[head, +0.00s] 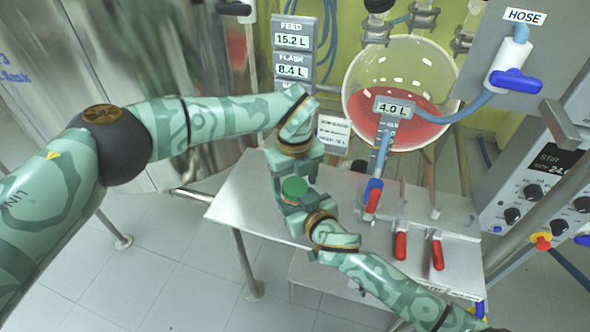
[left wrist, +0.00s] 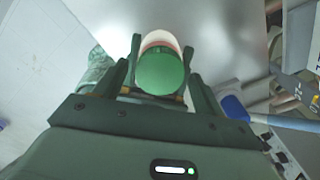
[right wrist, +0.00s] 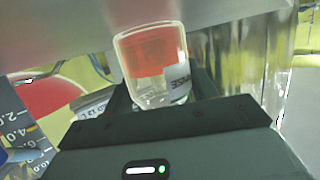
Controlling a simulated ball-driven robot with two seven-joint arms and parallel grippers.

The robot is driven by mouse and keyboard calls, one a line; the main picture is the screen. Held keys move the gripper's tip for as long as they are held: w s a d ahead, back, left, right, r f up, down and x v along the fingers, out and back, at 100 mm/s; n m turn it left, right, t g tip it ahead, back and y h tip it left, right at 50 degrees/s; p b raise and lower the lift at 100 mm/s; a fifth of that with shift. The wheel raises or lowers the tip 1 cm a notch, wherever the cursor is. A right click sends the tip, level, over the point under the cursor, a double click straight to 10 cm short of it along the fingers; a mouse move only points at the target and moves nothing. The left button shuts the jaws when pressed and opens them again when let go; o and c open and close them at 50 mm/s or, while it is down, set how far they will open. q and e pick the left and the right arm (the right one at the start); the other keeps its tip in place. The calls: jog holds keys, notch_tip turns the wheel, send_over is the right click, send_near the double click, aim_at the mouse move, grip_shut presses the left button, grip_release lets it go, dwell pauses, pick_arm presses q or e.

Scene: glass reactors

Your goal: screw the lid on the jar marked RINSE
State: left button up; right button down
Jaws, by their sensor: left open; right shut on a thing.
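The green lid (head: 294,187) lies between my two grippers in the head view. In the left wrist view the lid (left wrist: 160,73) covers the near end of the jar (left wrist: 158,38). I cannot tell whether it is threaded on. My left gripper (left wrist: 160,62) is open, its fingers on either side of the lid. My right gripper (head: 305,208) is shut on the jar. In the right wrist view the jar (right wrist: 150,88) is clear with red inside, and its partly visible label (right wrist: 178,75) ends in "NSE". The grippers and lid hide the jar in the head view.
A metal table (head: 240,208) lies below my grippers. A glass vessel with red liquid (head: 400,85) stands behind, right of the grippers. A hose panel (head: 520,60) is at right. The table's left part is clear.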

pick_arm(q)
jog(key=shift+f, duration=0.15)
jog(key=shift+c, duration=0.2)
jog(key=c, duration=0.9)
jog(key=m, duration=0.6)
jog(key=shift+c, duration=0.2)
jog(key=m, duration=0.3)
jog(key=shift+m, duration=0.4)
jog(key=o, duration=1.1)
jog(key=shift+c, duration=0.2)
